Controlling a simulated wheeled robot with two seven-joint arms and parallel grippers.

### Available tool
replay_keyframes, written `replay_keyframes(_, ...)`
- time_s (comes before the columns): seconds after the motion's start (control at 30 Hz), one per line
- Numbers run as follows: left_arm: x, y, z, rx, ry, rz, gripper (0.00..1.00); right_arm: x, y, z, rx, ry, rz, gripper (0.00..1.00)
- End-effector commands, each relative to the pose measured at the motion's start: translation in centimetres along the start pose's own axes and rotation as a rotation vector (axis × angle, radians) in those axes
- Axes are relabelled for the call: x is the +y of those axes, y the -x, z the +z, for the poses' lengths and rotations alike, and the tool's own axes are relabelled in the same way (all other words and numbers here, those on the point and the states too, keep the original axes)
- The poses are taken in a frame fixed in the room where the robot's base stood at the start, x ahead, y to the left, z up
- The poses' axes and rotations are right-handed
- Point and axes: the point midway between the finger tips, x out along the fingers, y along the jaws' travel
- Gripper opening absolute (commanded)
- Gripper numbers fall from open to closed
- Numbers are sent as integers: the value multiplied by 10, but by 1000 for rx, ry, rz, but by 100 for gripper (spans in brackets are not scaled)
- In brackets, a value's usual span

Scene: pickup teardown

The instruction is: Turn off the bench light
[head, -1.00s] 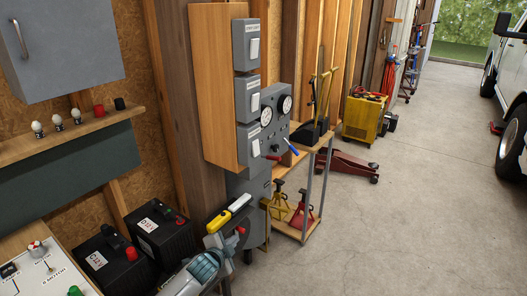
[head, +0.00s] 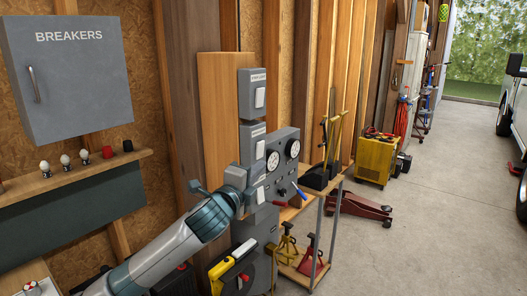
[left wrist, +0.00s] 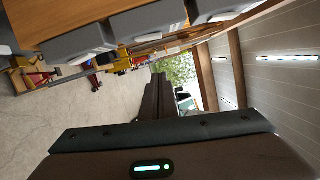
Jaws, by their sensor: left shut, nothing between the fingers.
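Three grey switch boxes with white rockers are stacked on a wooden panel (head: 217,100): a top box (head: 252,95), a middle box (head: 252,142) and a bottom box (head: 256,186). Their labels are too small to read surely, so I cannot tell which is the bench light's. My left gripper (head: 238,182) is beside the bottom box, partly covering it; contact cannot be told. In the left wrist view the shut, empty dark fingers (left wrist: 158,88) point forward, with grey switch boxes (left wrist: 148,20) along the top edge. My right gripper is not in view.
A grey breaker cabinet (head: 75,80) and a shelf (head: 80,178) with small bulbs are at left. A gauge panel (head: 283,160) is just right of the boxes. A small stand (head: 318,235) and a yellow machine (head: 375,160) stand farther right.

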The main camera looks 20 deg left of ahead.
Motion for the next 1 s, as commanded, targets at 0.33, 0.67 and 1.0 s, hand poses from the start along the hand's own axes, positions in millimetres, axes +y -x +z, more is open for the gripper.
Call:
replay_keyframes(0.33, 0, -4, 0, -1, 3, 1, 0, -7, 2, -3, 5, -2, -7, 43)
replay_keyframes(0.67, -2, -38, 1, -2, 4, 2, 0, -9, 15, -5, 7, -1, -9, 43)
replay_keyframes(1.0, -1, -90, 0, -1, 5, 3, 0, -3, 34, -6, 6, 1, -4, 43)
